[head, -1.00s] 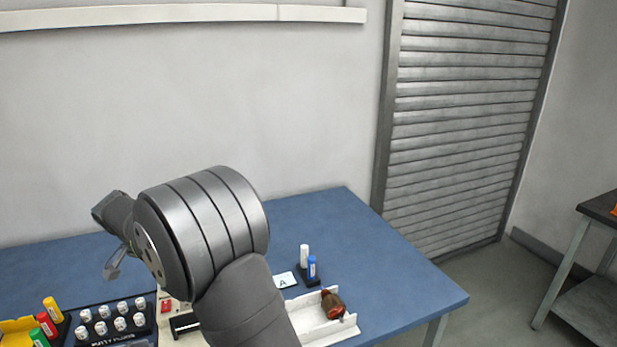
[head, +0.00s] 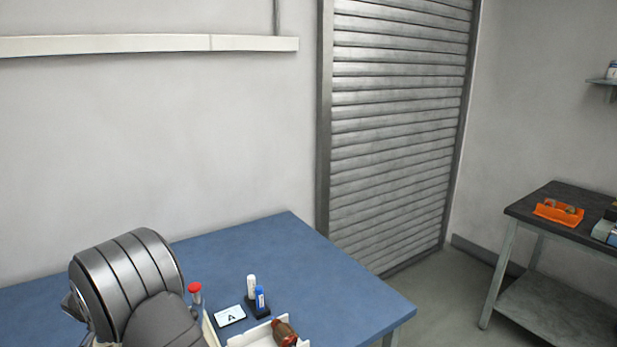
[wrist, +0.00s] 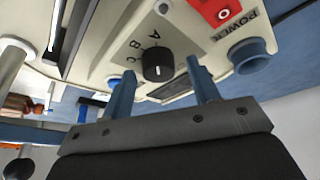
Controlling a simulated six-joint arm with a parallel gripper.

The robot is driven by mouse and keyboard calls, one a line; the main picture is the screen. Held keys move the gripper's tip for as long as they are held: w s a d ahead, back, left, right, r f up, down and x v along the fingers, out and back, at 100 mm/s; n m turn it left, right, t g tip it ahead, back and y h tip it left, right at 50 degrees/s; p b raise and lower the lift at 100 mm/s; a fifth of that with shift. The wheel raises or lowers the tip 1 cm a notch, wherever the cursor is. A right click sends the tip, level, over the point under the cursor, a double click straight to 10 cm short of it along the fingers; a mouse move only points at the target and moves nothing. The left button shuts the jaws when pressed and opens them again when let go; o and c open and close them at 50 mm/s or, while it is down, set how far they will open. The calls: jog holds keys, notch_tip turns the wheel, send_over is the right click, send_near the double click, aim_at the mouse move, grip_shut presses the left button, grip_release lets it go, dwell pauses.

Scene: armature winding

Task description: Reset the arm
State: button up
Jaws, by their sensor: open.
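My arm fills the lower left of the head view, and its wide grey banded joint (head: 125,285) hides part of the blue table. My gripper (wrist: 163,75) shows in the wrist view with its two blue-grey fingers apart and nothing between them. Past the fingertips is a cream machine panel with a black selector knob (wrist: 157,66) marked A, B and C. A red power switch (wrist: 222,10) sits on the same panel. I cannot tell whether a finger touches the panel. The gripper's fingers are not clear in the head view.
A side bench (head: 545,200) with an orange tray (head: 558,212) is at right.

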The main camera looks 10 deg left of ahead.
jog(key=shift+r, duration=0.1)
jog(key=v, duration=1.7)
jog(key=x, duration=1.7)
jog(key=n+y, duration=0.1)
jog(key=n, duration=0.1)
jog(key=n+y, duration=0.1)
jog(key=n, duration=0.1)
jog(key=shift+d+n+g, duration=0.15)
jog(key=shift+n+g, duration=0.15)
jog(key=shift+n, duration=0.1)
jog(key=shift+d+n+g+y, duration=0.1)
jog(key=shift+n+g+y, duration=0.45)
jog(key=shift+n, duration=1.55)
jog(key=shift+v, duration=2.35)
